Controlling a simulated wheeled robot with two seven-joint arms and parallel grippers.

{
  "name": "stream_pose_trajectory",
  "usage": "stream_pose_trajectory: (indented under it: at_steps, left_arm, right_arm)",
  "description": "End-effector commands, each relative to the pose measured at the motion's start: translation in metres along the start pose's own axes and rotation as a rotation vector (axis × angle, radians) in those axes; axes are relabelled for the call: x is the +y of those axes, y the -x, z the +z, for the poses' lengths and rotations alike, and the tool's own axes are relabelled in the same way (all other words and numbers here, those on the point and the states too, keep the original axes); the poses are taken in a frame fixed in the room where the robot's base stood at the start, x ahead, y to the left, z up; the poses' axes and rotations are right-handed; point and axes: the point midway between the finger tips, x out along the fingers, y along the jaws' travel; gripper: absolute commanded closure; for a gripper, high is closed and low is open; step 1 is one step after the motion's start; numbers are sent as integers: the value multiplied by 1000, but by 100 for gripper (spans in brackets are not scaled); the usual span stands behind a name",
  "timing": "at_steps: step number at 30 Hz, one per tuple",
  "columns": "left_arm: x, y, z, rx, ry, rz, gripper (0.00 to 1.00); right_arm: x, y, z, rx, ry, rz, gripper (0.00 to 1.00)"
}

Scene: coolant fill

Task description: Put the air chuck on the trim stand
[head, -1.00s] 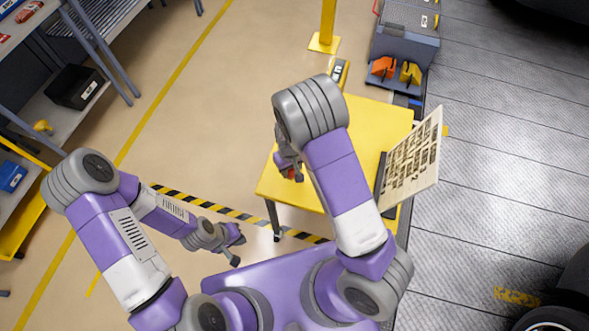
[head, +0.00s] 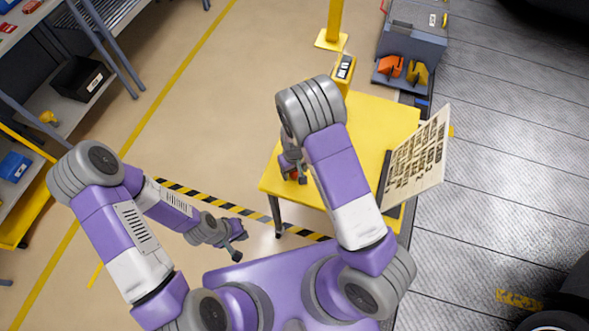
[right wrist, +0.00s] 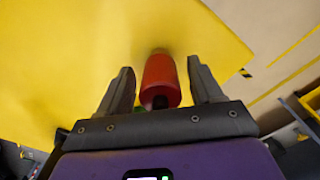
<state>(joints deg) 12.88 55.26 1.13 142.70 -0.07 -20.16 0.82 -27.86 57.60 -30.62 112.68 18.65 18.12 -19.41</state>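A red cylinder with a dark near end (right wrist: 160,80) lies between the fingers of my right gripper (right wrist: 162,88) in the right wrist view. Narrow gaps show on both sides of it, so the fingers look open around it. In the head view, my right gripper (head: 293,172) is low over the left part of the yellow table (head: 365,125), with a bit of red at its tip. I cannot tell whether the red cylinder is the air chuck. I cannot make out the trim stand for certain. My left gripper (head: 238,243) looks open and empty, left of the table.
A tilted board with printed figures (head: 418,160) stands at the table's right edge. A yellow and black device (head: 345,70) is at its back edge. A grey cart (head: 415,40) with orange and yellow items is beyond. Shelves (head: 75,100) stand at left; open floor lies between.

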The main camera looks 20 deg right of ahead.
Motion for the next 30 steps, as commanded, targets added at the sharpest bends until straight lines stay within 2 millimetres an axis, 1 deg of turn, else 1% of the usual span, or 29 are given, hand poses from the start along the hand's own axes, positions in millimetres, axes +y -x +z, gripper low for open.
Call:
stream_pose_trajectory:
  at_steps: [5,8,11,18,21,25,30]
  left_arm:
    - [0,1,0,0,0,0,100]
    - [2,4,0,0,0,0,100]
    - [2,6,0,0,0,0,100]
    - [5,14,1,0,0,0,100]
    - [6,17,1,0,0,0,100]
    - [7,20,1,0,0,0,100]
    - [8,21,1,0,0,0,100]
  right_arm:
    - [0,1,0,0,0,0,35]
    - [0,7,0,1,0,0,35]
    - [0,23,-2,5,2,0,35]
    - [-1,77,-1,6,2,-1,35]
    - [-1,96,-1,5,1,-1,35]
    - [0,114,-1,3,1,-1,35]
    - [0,123,0,1,0,0,35]
